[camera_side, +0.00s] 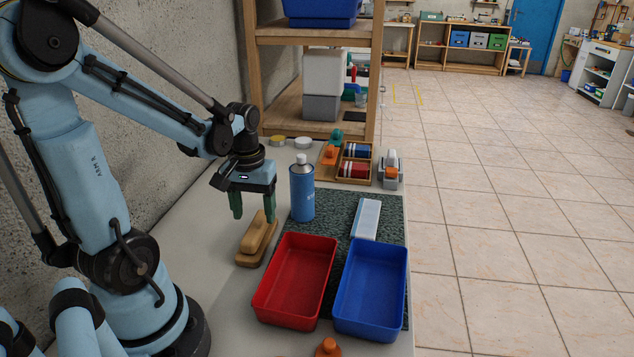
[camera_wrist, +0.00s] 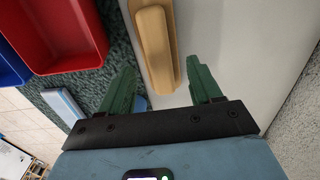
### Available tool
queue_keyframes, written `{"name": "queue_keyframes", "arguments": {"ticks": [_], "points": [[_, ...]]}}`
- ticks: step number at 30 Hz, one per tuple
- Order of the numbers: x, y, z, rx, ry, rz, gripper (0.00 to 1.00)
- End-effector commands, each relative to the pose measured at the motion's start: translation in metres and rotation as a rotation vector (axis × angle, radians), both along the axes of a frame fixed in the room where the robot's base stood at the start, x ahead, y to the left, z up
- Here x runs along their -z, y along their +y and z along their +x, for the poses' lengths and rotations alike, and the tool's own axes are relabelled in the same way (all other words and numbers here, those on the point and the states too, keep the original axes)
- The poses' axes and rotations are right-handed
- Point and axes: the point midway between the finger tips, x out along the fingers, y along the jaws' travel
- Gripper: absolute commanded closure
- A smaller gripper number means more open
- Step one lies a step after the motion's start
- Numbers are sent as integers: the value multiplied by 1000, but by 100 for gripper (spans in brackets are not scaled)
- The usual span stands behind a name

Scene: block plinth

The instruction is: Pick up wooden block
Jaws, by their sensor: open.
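My gripper (camera_side: 252,213) has green fingers and is open and empty. It hangs above the block, near its far end. In the wrist view the gripper (camera_wrist: 162,84) has its two fingers apart, with the block's near end lying roughly between their tips. I cannot tell the exact height gap.
A red tray (camera_side: 271,309) and a blue tray (camera_side: 365,333) stand to the right on a dark green mat (camera_side: 338,208). A blue spray can (camera_side: 302,190) stands close right of my gripper. A white-and-blue block (camera_side: 367,218) lies on the mat. An orange knob (camera_side: 327,348) is at the front.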

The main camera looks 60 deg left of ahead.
Motion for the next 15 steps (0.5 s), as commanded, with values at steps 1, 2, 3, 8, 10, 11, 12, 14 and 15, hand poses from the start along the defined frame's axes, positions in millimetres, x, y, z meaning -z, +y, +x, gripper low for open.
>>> {"name": "queue_keyframes", "arguments": {"ticks": [1, 2, 3, 8, 10, 11, 12, 14, 15], "points": [[5, 0, 0, 0, 0, 0, 36], [8, 0, 0, 0, 0, 0, 36], [13, -1, 0, 0, 0, 0, 36], [30, -1, 1, 0, 0, 0, 36], [36, -1, 1, 0, -1, 1, 36], [39, -1, 1, 0, -1, 0, 36], [41, -1, 1, 0, -1, 0, 36], [44, -1, 0, 0, -1, 0, 36], [45, -1, 0, 0, -1, 0, 36]]}}
